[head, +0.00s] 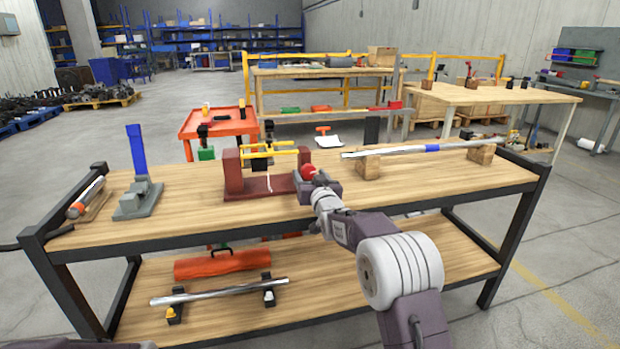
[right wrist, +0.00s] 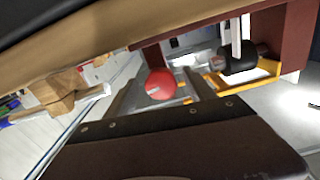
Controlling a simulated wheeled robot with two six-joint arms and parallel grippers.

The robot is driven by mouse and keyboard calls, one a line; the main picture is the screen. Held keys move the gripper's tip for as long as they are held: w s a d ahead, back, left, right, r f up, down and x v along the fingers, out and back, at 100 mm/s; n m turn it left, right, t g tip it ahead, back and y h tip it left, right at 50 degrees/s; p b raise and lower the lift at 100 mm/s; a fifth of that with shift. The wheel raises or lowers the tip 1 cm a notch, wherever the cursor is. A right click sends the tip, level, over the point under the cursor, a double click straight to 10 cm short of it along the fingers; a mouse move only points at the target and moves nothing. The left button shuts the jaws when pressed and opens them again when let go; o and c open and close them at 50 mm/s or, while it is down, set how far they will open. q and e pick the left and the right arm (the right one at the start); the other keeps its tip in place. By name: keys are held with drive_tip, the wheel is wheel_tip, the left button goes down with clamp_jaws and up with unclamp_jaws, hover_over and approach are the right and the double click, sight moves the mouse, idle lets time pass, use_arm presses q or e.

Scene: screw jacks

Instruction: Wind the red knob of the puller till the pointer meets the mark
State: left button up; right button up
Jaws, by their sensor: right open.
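The puller (head: 262,186) stands on the near bench, a dark red frame with two uprights and yellow bars between them. Its red knob (head: 309,171) is at the right end, outside the right upright. My right gripper (head: 308,181) is at the knob, coming from the front right. In the right wrist view the knob (right wrist: 160,84) shows between the two open fingers (right wrist: 162,98); I cannot tell whether either touches it. The yellow bracket (right wrist: 262,77) and a black cylinder (right wrist: 238,60) also show there. The pointer and mark are too small to tell. My left gripper is out of view.
A steel bar with a blue band (head: 432,148) lies on wooden blocks right of the puller. A grey stand with a blue lever (head: 138,160) is at left. Bench space beside the puller is clear.

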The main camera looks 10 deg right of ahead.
drive_tip(key=c, duration=1.4)
drive_tip(key=shift+o, duration=0.2)
